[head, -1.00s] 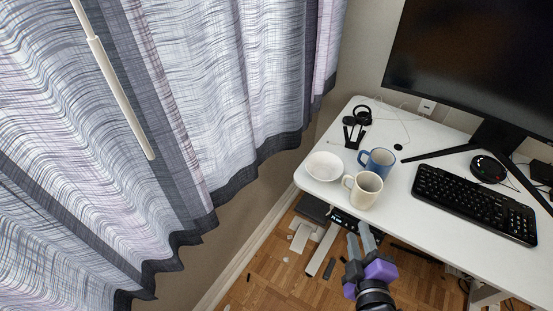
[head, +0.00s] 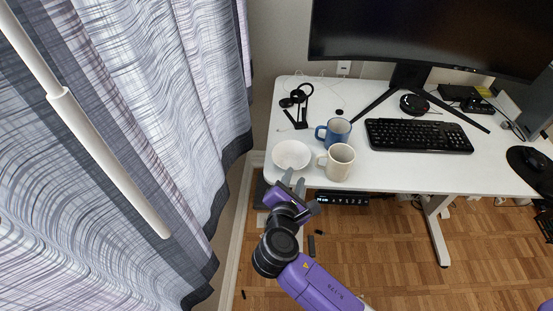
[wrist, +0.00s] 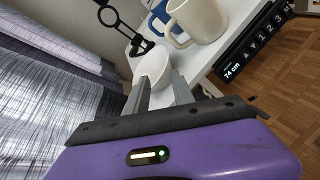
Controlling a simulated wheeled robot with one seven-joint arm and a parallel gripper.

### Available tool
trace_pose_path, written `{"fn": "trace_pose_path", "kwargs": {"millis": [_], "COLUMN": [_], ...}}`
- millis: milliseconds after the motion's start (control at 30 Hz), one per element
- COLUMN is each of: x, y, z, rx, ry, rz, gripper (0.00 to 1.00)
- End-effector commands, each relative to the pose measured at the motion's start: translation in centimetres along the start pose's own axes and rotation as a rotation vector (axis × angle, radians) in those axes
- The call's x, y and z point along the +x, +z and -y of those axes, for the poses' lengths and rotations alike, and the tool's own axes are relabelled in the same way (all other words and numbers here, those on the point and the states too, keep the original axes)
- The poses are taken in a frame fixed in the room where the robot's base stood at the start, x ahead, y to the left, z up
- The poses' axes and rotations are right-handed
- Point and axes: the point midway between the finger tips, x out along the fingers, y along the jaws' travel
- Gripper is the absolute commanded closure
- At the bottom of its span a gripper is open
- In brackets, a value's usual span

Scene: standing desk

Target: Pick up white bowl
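The white bowl (head: 291,155) sits upright on the near left corner of the white desk, left of the mugs. In the wrist view the bowl (wrist: 153,66) shows just past my fingertips, partly covered by them. My gripper (head: 292,180) is in front of the desk's near edge, right by the bowl, with its fingers pointing toward it. The fingers (wrist: 158,80) are apart with nothing seen between them but the view of the bowl. I cannot tell whether a finger touches the bowl.
A cream mug (head: 337,162) stands close to the right of the bowl, and a blue mug (head: 336,131) behind it. A black headphone-like object (head: 297,97) lies behind the bowl. A keyboard (head: 418,135) and monitor (head: 440,35) are to the right. A curtain (head: 190,90) hangs at left.

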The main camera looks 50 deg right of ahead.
Motion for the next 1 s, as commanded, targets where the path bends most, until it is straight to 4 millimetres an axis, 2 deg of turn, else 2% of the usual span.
{"fn": "trace_pose_path", "kwargs": {"millis": [233, 500, 767, 1000], "x": [0.6, 4.7, 6.5, 10.2], "y": [0.3, 0.3, 0.3, 0.4], "z": [0.7, 0.8, 0.8, 0.9], "rx": [-0.070, -0.071, -0.070, -0.068], "ry": [-0.029, -0.029, -0.027, -0.028], "rz": [0.013, 0.012, 0.010, 0.011], "gripper": [0.71, 0.71, 0.71, 0.71]}}
